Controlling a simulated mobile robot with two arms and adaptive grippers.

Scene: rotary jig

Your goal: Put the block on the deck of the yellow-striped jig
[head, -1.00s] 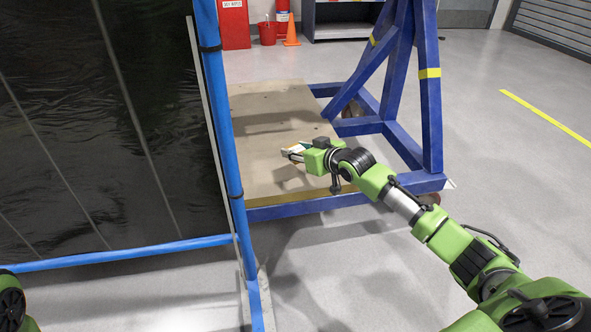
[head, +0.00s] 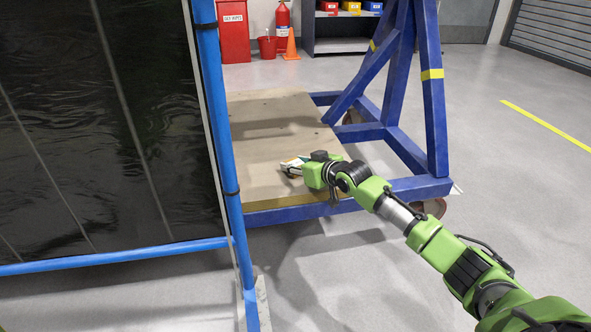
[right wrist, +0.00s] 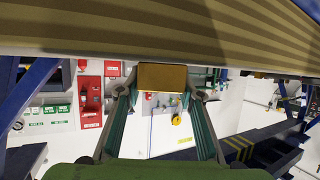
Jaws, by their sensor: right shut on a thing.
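The yellow-striped jig (head: 437,125) is a blue frame with yellow bands on its posts, at the centre right of the head view. Its flat wooden deck (head: 255,150) lies low on the left of the frame. My right gripper (head: 289,168) is over the deck's front right part in the head view. In the right wrist view the gripper's green fingers (right wrist: 160,97) are shut on an orange-brown block (right wrist: 162,77), close to the deck's layered edge (right wrist: 200,30). Whether the block touches the deck I cannot tell. My left gripper is not in view.
A dark panel in a light-blue pipe frame (head: 222,125) stands left of the deck and hides its left side. A red bin (head: 234,30), an orange cone (head: 291,49) and a shelf (head: 340,35) stand behind. The floor at right is open.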

